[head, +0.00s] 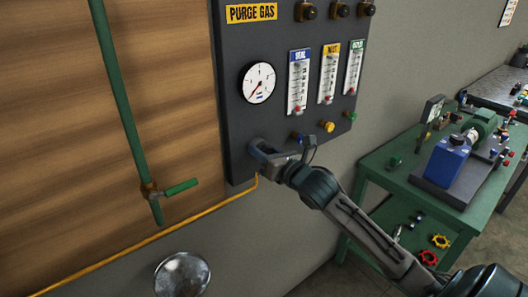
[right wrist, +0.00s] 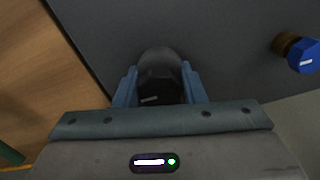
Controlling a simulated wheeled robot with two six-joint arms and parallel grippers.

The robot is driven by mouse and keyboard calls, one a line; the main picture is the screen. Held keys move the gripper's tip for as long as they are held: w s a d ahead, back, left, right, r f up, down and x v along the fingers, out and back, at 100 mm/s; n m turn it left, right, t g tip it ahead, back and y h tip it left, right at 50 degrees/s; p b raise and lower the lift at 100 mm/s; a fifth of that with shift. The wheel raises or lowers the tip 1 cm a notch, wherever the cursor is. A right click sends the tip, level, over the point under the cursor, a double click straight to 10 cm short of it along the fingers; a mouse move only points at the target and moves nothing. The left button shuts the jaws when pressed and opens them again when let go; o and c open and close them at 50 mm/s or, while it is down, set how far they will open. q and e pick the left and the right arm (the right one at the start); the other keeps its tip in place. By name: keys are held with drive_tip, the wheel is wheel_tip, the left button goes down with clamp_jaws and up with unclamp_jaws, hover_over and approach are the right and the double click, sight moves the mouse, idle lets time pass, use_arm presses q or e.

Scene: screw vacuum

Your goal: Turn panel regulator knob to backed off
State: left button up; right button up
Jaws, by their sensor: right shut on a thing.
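The dark purge gas panel (head: 237,118) hangs on the wall in the head view. A round white gauge (head: 258,83) with a red needle sits on its left half. My right gripper (head: 258,146) is at the panel's lower left, below the gauge. In the right wrist view its two blue-grey fingers (right wrist: 159,88) are shut on the black regulator knob (right wrist: 160,82), one finger on each side. A short light mark shows on the knob's face. In the head view the gripper mostly hides the knob. My left gripper is not in view.
Blue (head: 297,136), yellow (head: 328,126) and green knobs sit below three flow tubes, right of my gripper. The blue knob also shows in the right wrist view (right wrist: 304,56). A green pipe with a lever valve (head: 150,190) is at left. A yellow pipe runs below the panel.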

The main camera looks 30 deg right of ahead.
drive_tip(key=shift+f, duration=0.15)
drive_tip(key=o, duration=1)
drive_tip(key=shift+s+d+b, duration=0.1)
drive_tip(key=shift+s+b, duration=0.2)
drive_tip(key=shift+s, duration=0.35)
drive_tip(key=s, duration=0.9)
drive_tip(key=shift+s+d, duration=0.25)
drive_tip(key=shift+d, duration=0.05)
